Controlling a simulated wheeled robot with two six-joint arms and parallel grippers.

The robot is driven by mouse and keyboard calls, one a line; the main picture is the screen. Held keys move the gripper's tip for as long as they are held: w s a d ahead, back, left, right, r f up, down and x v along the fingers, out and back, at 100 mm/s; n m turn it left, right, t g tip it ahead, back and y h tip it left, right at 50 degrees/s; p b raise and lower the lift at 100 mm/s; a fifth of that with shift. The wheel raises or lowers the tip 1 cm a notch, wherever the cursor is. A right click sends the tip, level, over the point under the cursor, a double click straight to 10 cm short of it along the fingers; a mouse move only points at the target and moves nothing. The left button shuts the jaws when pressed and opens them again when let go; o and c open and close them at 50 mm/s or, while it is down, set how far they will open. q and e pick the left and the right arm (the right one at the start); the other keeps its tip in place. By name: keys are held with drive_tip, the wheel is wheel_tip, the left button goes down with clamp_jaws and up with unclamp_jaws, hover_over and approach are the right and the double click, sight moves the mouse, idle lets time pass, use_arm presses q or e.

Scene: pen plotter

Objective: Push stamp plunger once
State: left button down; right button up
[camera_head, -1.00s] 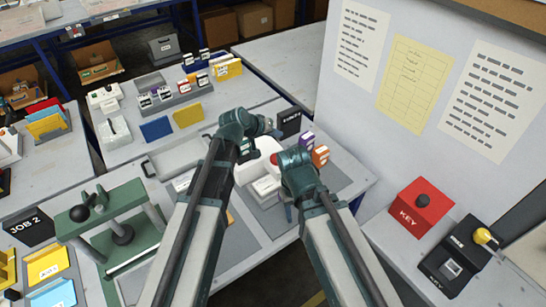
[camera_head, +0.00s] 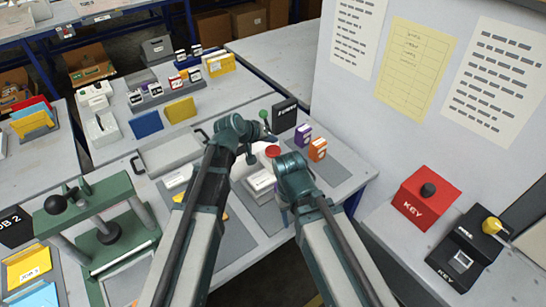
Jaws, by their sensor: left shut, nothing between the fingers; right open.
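A white device with a red round top (camera_head: 272,151), which looks like the stamp and its plunger, stands on the middle bench and is partly covered by my arms. My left gripper (camera_head: 251,157) points down just left of the red top, small and dark, with its fingers shut and empty. Whether it touches the device cannot be told. My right gripper (camera_head: 284,162) is at the end of the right arm, just below the red top; it is open, and its fingers are mostly hidden by its own wrist.
A green press (camera_head: 108,232) with a black knob stands at the left. A black box (camera_head: 284,115) and purple and orange boxes (camera_head: 317,149) sit behind the arms. A red key box (camera_head: 423,199) and a black switch box (camera_head: 466,255) stand at the right.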

sight(274, 149)
use_arm(q)
drive_tip(key=shift+f+b, duration=0.5)
drive_tip(key=shift+f, duration=0.4)
use_arm(e)
drive_tip(key=shift+f, duration=0.9)
use_arm(q)
drive_tip(key=shift+f, duration=0.1)
use_arm(e)
drive_tip(key=shift+f, duration=0.1)
use_arm(q)
drive_tip(key=shift+f+b, duration=0.3)
drive_tip(key=shift+b, duration=0.1)
use_arm(e)
drive_tip(key=shift+f, duration=0.3)
use_arm(q)
drive_tip(key=shift+f+b, duration=0.95)
drive_tip(key=shift+f, duration=0.05)
use_arm(e)
drive_tip(key=shift+f, duration=1)
use_arm(q)
drive_tip(key=shift+r, duration=0.1)
use_arm(e)
drive_tip(key=shift+r, duration=0.1)
use_arm(q)
drive_tip(key=shift+r+p, duration=1.35)
drive_tip(key=shift+p, duration=0.05)
use_arm(e)
drive_tip(key=shift+r, duration=1.35)
